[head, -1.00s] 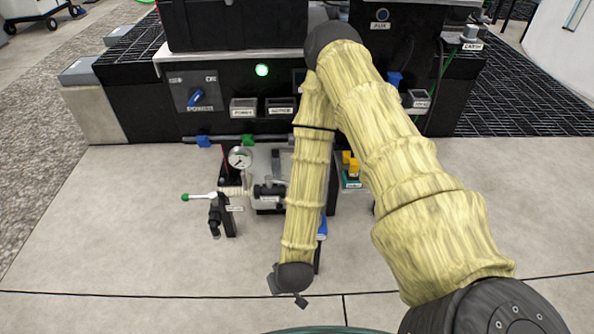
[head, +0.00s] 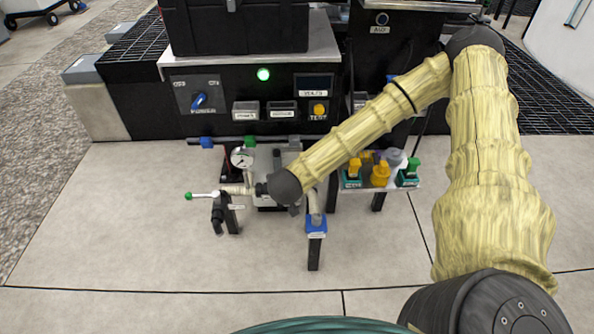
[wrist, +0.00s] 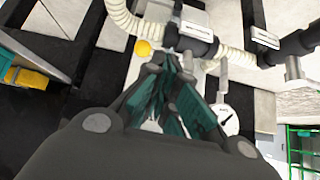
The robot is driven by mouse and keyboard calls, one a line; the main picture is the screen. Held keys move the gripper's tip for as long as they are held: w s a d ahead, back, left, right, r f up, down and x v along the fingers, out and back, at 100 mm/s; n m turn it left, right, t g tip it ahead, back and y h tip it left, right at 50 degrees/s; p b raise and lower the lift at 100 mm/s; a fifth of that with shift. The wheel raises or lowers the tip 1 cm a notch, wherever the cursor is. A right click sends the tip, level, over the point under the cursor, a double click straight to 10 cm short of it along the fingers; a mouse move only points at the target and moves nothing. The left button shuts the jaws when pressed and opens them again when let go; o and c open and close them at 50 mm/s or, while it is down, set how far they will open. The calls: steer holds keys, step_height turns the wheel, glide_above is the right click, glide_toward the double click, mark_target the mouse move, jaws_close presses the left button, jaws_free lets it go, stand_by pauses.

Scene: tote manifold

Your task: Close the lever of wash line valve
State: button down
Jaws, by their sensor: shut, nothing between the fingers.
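My gripper (wrist: 174,62) shows in the wrist view with its teal fingers together and empty. Its tips overlap a black valve body (wrist: 203,46) on a pipe with a ribbed cream hose (wrist: 122,18); I cannot tell whether they touch. A yellow ball knob (wrist: 142,47) is just left of the fingertips. In the head view my dark wrist (head: 285,187) covers part of the manifold. A white lever with a green tip (head: 189,196) points left there. The labels are too small to read, so I cannot tell which valve is the wash line's.
A pressure gauge (head: 242,158) stands close by the wrist; it also shows in the wrist view (wrist: 227,119). A blue fitting (head: 316,224) on a post is to the right. A shelf with yellow and green fittings (head: 380,173) lies beyond my forearm. Open floor is in front.

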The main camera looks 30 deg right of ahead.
steer(key=w+d+r, duration=0.1)
steer(key=d+r, duration=0.2)
steer(key=d, duration=0.1)
steer(key=shift+m+h, duration=0.4)
steer(key=b+x, duration=0.4)
steer(key=x, duration=0.5)
steer(key=shift+s+a+f, duration=0.1)
steer(key=shift+s+f, duration=0.05)
steer(key=shift+f, duration=0.1)
steer(key=shift+w+d+f, duration=0.2)
steer(key=shift+w+f, duration=0.05)
steer(key=shift+w, duration=0.05)
